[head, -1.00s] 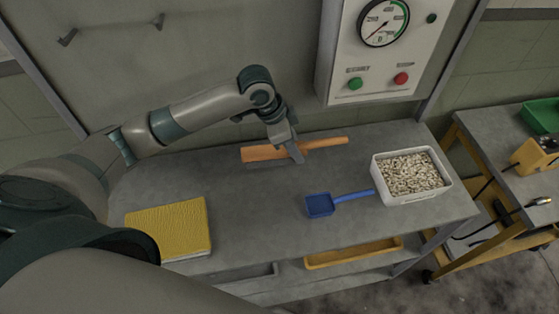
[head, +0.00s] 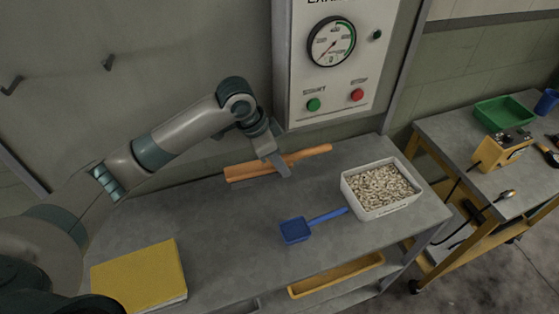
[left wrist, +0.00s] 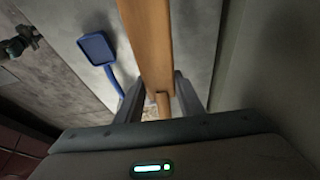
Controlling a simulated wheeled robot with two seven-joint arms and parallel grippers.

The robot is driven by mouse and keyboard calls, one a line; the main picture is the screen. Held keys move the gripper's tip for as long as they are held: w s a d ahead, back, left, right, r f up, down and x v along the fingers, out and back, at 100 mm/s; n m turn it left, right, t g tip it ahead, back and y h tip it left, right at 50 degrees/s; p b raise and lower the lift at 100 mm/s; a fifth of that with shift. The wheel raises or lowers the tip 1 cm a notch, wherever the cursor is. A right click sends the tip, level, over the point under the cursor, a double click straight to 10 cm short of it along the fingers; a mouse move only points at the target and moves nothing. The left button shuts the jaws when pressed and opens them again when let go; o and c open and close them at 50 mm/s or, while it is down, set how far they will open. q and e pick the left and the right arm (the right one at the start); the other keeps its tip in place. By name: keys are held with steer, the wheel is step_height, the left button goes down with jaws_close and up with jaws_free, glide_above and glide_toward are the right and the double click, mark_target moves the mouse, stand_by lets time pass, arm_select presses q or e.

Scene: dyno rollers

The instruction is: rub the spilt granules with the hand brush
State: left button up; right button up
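The hand brush (head: 252,170) has an orange block and a long orange handle (head: 313,153). My left gripper (head: 280,168) is shut across its middle, and the brush appears raised a little above the back of the grey bench. In the left wrist view the brush (left wrist: 148,35) runs between the two fingers (left wrist: 160,98). The bristles are hidden. Pale granules (head: 380,186) fill a white box (head: 378,211) at the right of the bench. I cannot make out any spilt granules on the bench.
A yellow pad (head: 140,277) is at the front left. A panel with a gauge (head: 331,41) and buttons stands behind. The bench middle (head: 220,220) is clear. A second table (head: 450,135) holds a green tray (head: 505,112).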

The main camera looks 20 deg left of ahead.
arm_select(q)
steer(key=c, duration=0.3)
steer(key=shift+s+a+f, duration=0.1)
steer(key=shift+s+f, duration=0.1)
steer(key=shift+f, duration=0.1)
steer(key=shift+c, duration=0.2)
steer(key=s+a+f+n+y+b, duration=0.1)
steer(key=s+f+n, duration=0.1)
steer(key=n, duration=0.1)
steer(key=s+a+f+n+t+y+b, duration=0.1)
steer(key=s+f+n+b, duration=0.1)
steer(key=n, duration=0.1)
steer(key=s+a+f+n+t+b, duration=0.1)
steer(key=s+f+n, duration=0.1)
steer(key=f+n, duration=0.1)
steer(key=shift+s+y, duration=0.2)
steer(key=shift+y, duration=0.2)
steer(key=shift+s+a+f+n+y+b, duration=0.25)
steer(key=shift+s+a+n+y+b, duration=0.2)
steer(key=shift+n, duration=0.65)
steer(key=shift+s, duration=0.1)
